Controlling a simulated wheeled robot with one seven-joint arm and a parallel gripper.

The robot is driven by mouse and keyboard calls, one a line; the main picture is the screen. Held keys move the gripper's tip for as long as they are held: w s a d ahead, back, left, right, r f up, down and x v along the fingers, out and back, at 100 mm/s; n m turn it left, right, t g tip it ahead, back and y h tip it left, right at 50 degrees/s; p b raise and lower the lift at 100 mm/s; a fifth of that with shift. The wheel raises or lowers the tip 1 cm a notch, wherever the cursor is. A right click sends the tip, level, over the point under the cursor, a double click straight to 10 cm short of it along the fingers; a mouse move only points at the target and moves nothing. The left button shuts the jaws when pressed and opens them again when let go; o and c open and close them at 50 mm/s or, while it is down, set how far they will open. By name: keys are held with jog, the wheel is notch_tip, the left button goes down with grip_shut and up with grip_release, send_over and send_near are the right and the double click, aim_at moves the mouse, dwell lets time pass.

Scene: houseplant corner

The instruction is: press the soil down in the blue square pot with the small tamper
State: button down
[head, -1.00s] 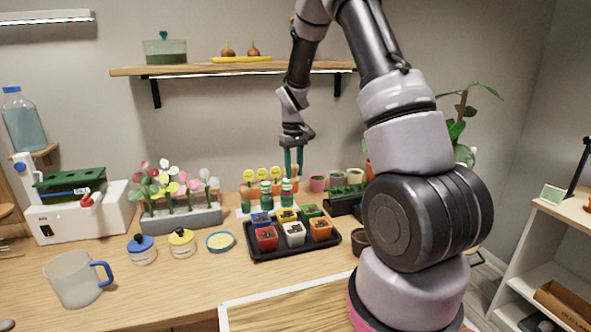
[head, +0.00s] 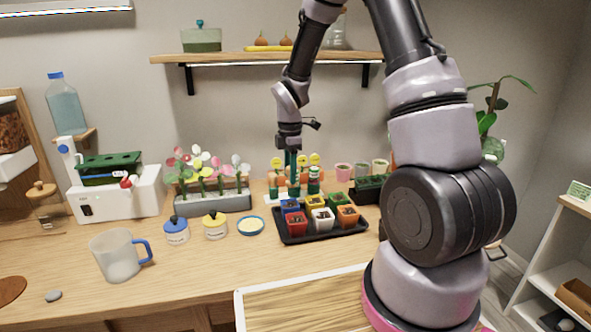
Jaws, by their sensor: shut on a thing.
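The blue square pot (head: 291,206) stands in the back left of a black tray, with dark soil showing in it. My gripper (head: 291,166) points down above and slightly behind the pot in the picture. Its teal fingers are shut on a slim thing, which I take to be the small tamper; it is mostly hidden by the fingers and blends with the green bottles behind. I cannot tell whether its lower end touches the soil.
The black tray (head: 322,236) also holds red, white, orange, yellow and green pots close around. Green bottles (head: 314,180) stand just behind it. A blue-lidded jar (head: 177,232), a yellow-lidded jar (head: 215,226) and a mug (head: 117,256) stand left.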

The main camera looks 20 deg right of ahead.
aim_at(290, 187)
jog(key=shift+s+a+f, duration=0.1)
jog(key=shift+f, duration=2.9)
jog(key=shift+f, duration=0.6)
jog(key=shift+r, duration=0.1)
jog(key=shift+r, duration=3.45)
